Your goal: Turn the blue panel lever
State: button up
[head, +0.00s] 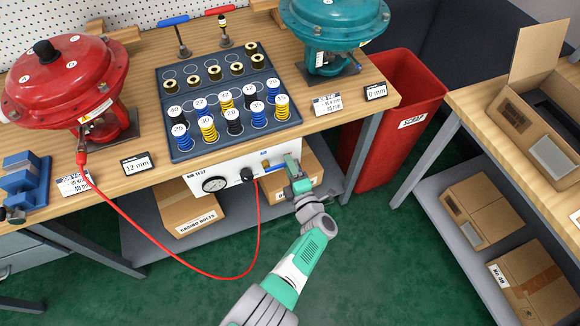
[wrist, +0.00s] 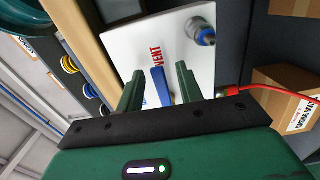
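The white air test panel (head: 231,182) is fixed below the front edge of the wooden bench. The blue panel lever (head: 267,166) is at its right part, partly hidden by my gripper. My gripper (head: 291,166) is at the right end of the panel. In the wrist view, the blue lever (wrist: 161,87) stands between the two fingers of my gripper (wrist: 160,88). The fingers are open, with a gap on each side of the lever, the right finger being closer. Red VENT lettering (wrist: 158,54) shows beside the lever.
Cardboard boxes (head: 188,209) sit on the shelf below. A red scrap bin (head: 398,105) stands to the right. A blue-ended metal fitting (wrist: 201,32) shows beyond the lever.

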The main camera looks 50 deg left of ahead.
jog(key=p+v, duration=0.4)
jog(key=v, duration=0.3)
jog(key=shift+d, duration=0.4)
jog(key=shift+s, duration=0.1)
